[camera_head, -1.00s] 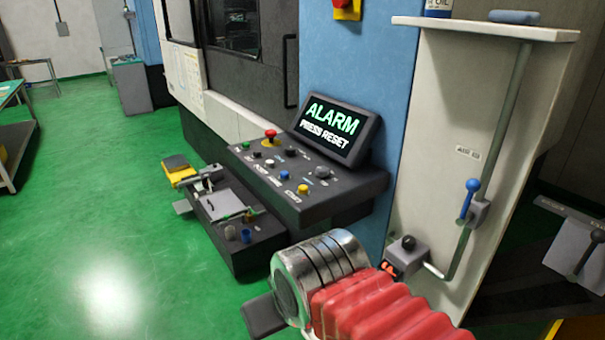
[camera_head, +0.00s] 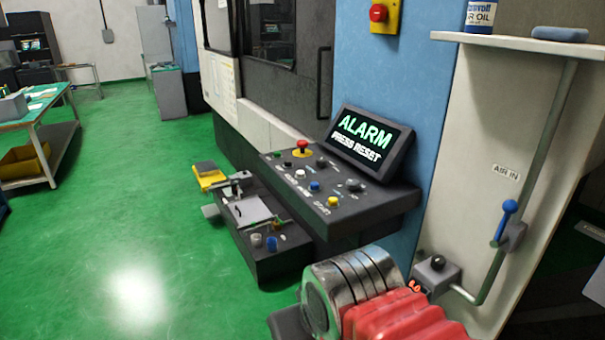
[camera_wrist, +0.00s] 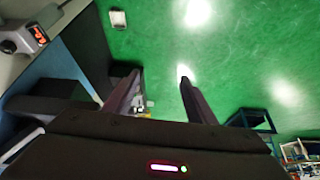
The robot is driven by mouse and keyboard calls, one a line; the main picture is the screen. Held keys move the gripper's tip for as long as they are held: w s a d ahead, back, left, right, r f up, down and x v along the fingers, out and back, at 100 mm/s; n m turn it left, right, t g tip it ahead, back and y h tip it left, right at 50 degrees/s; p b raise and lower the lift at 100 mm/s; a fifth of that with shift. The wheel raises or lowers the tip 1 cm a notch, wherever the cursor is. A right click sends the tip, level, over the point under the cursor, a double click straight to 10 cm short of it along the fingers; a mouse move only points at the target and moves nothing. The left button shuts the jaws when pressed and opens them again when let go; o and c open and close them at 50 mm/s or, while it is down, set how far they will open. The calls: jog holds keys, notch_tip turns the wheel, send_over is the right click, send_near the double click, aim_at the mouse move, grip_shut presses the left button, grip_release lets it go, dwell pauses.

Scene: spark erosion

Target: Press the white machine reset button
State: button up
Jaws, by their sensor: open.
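The white button (camera_head: 300,173) is a small round knob on the dark sloped control panel (camera_head: 385,206), left of a blue button (camera_head: 314,187) and below the red mushroom knob (camera_head: 302,147). A screen (camera_head: 368,142) above the panel reads "ALARM PRESS RESET". My arm, red and metallic, is in the lower right of the head view, in front of the panel. My gripper (camera_wrist: 160,80) is open and empty in the wrist view, its two dark fingers apart over green floor. The white button is not recognisable in the wrist view.
A low dark unit (camera_head: 262,230) with a clamp and small cups stands left of the panel. At right are a grey box with red digits (camera_head: 436,272), a pipe with a blue lever (camera_head: 506,220) and a shelf (camera_head: 520,45). Green floor (camera_head: 120,220) is open at left.

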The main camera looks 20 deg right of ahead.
jog(key=shift+c, duration=0.5)
grip_shut()
dwell(0.3)
dwell(1.0)
